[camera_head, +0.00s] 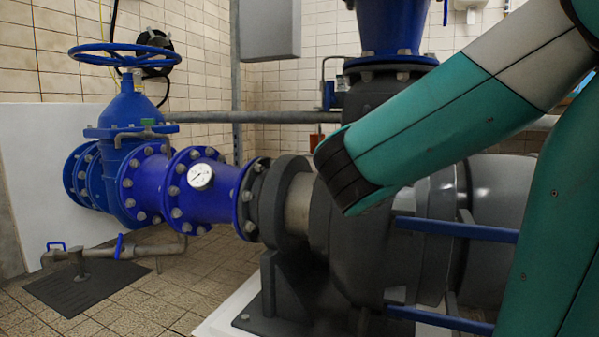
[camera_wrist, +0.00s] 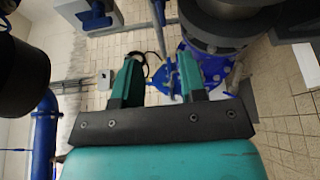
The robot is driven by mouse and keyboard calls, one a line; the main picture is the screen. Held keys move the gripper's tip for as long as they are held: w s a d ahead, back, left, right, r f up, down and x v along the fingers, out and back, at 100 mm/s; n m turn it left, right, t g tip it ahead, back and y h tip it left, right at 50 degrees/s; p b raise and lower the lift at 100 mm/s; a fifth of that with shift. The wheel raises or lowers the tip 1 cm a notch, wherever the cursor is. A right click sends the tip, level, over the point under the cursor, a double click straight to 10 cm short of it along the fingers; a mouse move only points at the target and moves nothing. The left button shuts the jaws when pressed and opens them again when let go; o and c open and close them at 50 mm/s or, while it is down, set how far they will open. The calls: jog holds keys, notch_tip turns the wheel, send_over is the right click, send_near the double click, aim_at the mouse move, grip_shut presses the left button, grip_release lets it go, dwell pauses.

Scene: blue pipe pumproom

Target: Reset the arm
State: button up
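My arm (camera_head: 455,110) is teal with a pale grey section and dark joint ends. In the head view it reaches in from the right, and its dark elbow end hangs in front of the grey pump. My gripper is not seen in the head view. In the wrist view my gripper (camera_wrist: 158,72) shows two green fingers on a dark bar. The fingers are apart, with only background and nothing held between them.
A grey pump (camera_head: 355,230) stands close behind my arm. Blue piping with a gauge (camera_head: 200,176) and a blue handwheel (camera_head: 124,56) are at the left. A grey box (camera_head: 269,28) is on the wall. Tiled floor (camera_head: 150,305) is open at the lower left.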

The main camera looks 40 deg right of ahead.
jog(key=w+a+m+g+y+p, duration=0.2)
jog(key=a+m+g+y+p, duration=0.15)
jog(key=a+y+p, duration=1.1)
jog(key=s+a+r+n+g+y+p, duration=0.1)
jog(key=s+a+r+g+p, duration=0.35)
jog(key=s+a, duration=0.4)
jog(key=s+a+r+g+y+p, duration=0.1)
jog(key=s+a+r+g+p, duration=0.35)
jog(key=a, duration=0.65)
notch_tip(320, 180, up, 35)
jog(key=s+p, duration=0.2)
jog(key=p, duration=3.4)
jog(key=shift+s+d+f+p, duration=0.15)
jog(key=shift+d+f+p, duration=0.05)
jog(key=shift+p, duration=0.15)
